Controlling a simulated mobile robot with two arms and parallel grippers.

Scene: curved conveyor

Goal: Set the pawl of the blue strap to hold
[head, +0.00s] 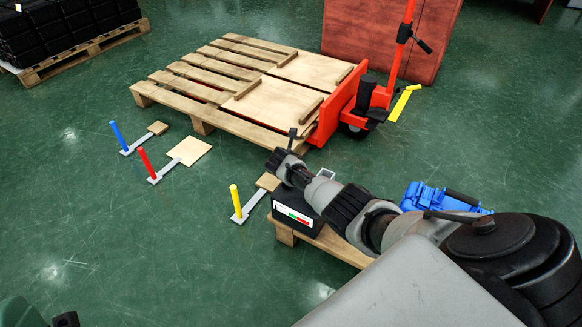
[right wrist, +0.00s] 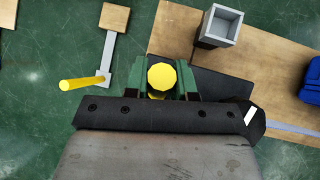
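A blue upright handle (head: 119,135) stands on a flat grey bar on the floor at the left, beside a small wooden block. I cannot make out a blue strap or its pawl. A blue ribbed object (head: 440,197) lies behind my right arm, partly hidden; a blue thing also shows at the right edge of the right wrist view (right wrist: 313,82). My right gripper (head: 280,160) is over the black box. In the right wrist view, a round yellow top (right wrist: 162,78) sits between its green fingers; whether they press on it is unclear. My left gripper is not identifiable.
A red handle (head: 147,160) and a yellow handle (head: 235,198) stand on similar bars. The black box (head: 297,213) rests on a low wooden platform (head: 340,245), near a grey square cup (right wrist: 220,25). A pallet (head: 205,122) and red pallet truck (head: 340,105) stand behind.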

